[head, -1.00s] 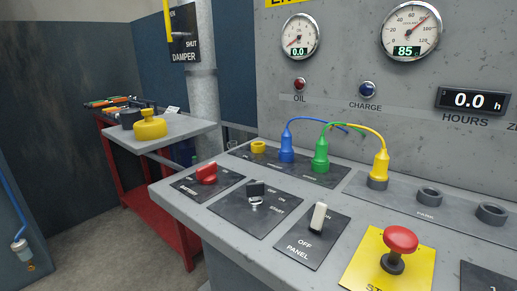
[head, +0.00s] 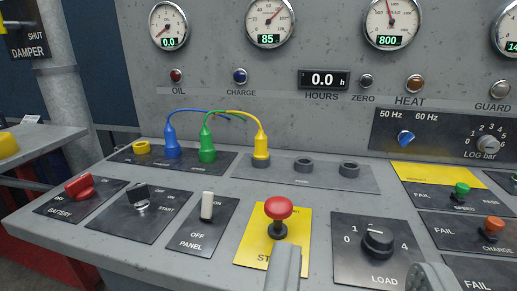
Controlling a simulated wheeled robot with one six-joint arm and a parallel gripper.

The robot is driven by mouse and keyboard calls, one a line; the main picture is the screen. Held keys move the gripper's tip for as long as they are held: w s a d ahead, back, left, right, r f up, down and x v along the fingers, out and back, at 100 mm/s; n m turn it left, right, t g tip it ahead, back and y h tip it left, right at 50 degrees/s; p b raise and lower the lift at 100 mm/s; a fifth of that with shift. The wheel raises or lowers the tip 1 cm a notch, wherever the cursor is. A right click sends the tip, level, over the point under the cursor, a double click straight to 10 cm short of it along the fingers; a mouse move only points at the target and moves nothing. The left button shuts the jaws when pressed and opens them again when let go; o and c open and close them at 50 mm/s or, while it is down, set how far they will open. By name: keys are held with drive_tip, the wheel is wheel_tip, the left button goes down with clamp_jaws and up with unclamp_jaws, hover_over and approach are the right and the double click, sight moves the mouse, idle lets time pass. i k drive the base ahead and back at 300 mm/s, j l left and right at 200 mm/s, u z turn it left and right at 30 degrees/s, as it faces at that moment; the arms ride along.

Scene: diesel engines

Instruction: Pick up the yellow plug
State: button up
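The yellow plug (head: 261,146) stands upright in a dark grey socket, the leftmost of three on the grey park panel (head: 325,179). Its yellow cable curves up and to the left, meeting the green and blue ones. The green plug (head: 207,148) and the blue plug (head: 171,146) stand to its left on a dark panel. My gripper (head: 357,277) shows at the bottom edge as two grey fingers set wide apart, with nothing between them. It is in front of the console, nearer than the yellow plug and to its lower right.
A red mushroom button (head: 278,208) on a yellow plate stands between the gripper and the plug. The load knob (head: 377,242) and the panel switch (head: 207,206) flank it. Two empty sockets (head: 303,165) (head: 349,169) lie right of the plug. A gauge wall rises behind.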

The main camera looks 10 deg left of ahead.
sight(261, 153)
drive_tip(key=i+l+u, duration=0.15)
drive_tip(key=l, duration=0.25)
drive_tip(key=i+l+u, duration=0.2)
drive_tip(key=l, duration=0.2)
drive_tip(key=i+l+u, duration=0.15)
drive_tip(key=l, duration=0.3)
drive_tip(key=i+l+u, duration=0.15)
drive_tip(key=l, duration=0.25)
drive_tip(key=k, duration=0.05)
